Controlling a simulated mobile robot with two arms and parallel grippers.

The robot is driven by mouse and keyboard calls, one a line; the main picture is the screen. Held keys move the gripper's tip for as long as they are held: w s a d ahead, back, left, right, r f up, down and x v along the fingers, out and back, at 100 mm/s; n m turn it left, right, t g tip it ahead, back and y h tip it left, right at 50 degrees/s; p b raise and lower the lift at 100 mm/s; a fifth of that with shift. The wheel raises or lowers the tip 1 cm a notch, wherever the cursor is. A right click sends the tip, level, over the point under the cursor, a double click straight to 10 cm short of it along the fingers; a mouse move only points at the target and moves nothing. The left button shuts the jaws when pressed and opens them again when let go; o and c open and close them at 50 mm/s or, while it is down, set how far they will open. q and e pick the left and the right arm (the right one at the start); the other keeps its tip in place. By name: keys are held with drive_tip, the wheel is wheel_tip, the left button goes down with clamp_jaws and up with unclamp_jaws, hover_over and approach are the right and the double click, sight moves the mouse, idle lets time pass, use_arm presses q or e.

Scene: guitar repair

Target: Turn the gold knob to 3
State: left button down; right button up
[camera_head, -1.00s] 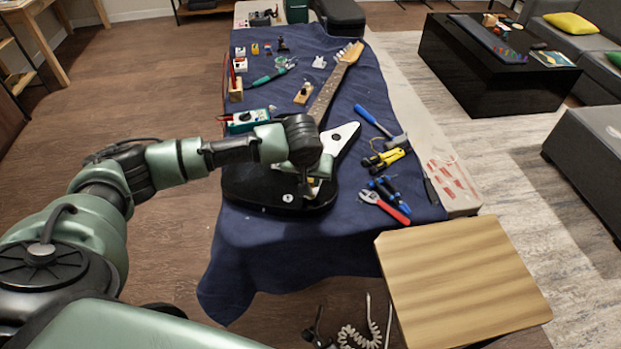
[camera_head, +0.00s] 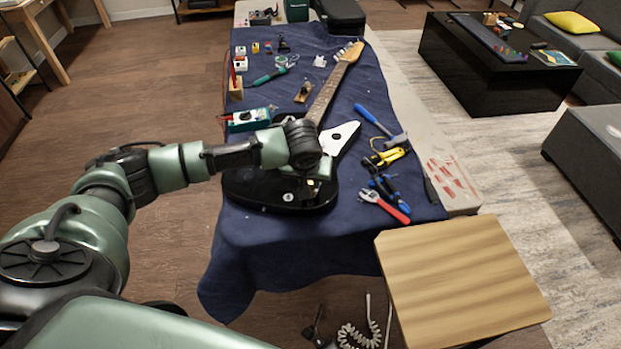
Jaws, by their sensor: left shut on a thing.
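A black electric guitar (camera_head: 262,193) with a white pickguard (camera_head: 343,136) lies on the blue cloth, its neck (camera_head: 326,98) pointing to the back. My left arm reaches in from the left. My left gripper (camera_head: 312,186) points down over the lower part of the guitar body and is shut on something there. The gold knob is hidden or too small to make out beneath the gripper, and its number marks cannot be read. A round white-and-silver spot (camera_head: 288,197) shows on the body beside the gripper. My right gripper is not in view.
Right of the guitar lie a blue-handled hammer (camera_head: 375,120), yellow-handled pliers (camera_head: 385,157) and a red-handled wrench (camera_head: 384,206). A teal multimeter (camera_head: 249,120) lies behind my left arm. A wooden-topped stool (camera_head: 462,281) stands at the front right.

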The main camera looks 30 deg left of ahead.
use_arm(q)
drive_tip(key=shift+p, duration=0.55)
idle(0.5)
idle(0.6)
drive_tip(key=shift+f, duration=0.75)
drive_tip(key=shift+p, duration=0.5)
idle(0.8)
drive_tip(key=c, duration=0.7)
unclamp_jaws()
drive_tip(key=shift+r+p, duration=3.5)
drive_tip(key=shift+p, duration=0.6)
